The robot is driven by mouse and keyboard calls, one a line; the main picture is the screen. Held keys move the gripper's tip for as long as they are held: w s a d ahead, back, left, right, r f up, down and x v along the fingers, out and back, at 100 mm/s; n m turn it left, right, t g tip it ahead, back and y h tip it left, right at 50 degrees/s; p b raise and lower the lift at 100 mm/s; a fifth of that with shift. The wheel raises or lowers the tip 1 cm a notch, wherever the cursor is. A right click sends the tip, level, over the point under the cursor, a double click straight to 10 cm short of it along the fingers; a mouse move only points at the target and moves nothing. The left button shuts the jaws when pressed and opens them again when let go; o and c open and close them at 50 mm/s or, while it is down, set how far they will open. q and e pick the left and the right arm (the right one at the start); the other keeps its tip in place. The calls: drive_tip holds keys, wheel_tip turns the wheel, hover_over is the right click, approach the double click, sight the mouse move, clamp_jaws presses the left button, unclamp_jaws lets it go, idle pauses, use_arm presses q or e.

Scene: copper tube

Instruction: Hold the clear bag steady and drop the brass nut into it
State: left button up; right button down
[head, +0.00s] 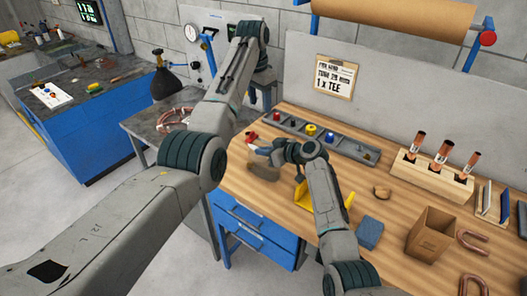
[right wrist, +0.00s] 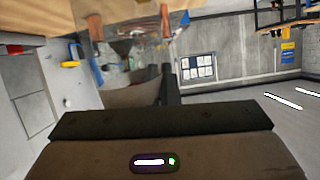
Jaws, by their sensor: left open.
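The clear bag (head: 264,172) shows as a brownish, see-through shape on the workbench's left part, just below my right gripper (head: 262,150). In the right wrist view the bag (right wrist: 130,96) meets the dark fingers (right wrist: 166,85), which look closed together on its edge. My left gripper (head: 264,88) is open, higher and farther back, at the end of the folded left arm; its fingers are mostly hidden. I cannot make out the brass nut for certain; a small brownish item (head: 367,156) lies in the right end of the grey parts tray (head: 345,148).
The tray also holds red, yellow and blue pieces. A wooden block (head: 430,178) with copper tubes, an open cardboard box (head: 432,232), a blue block (head: 369,233) and a yellow holder (head: 304,200) stand on the wooden bench. Bent copper pieces (head: 473,242) lie at the right.

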drive_tip(key=c, duration=1.6)
unclamp_jaws()
drive_tip(key=shift+d, duration=0.1)
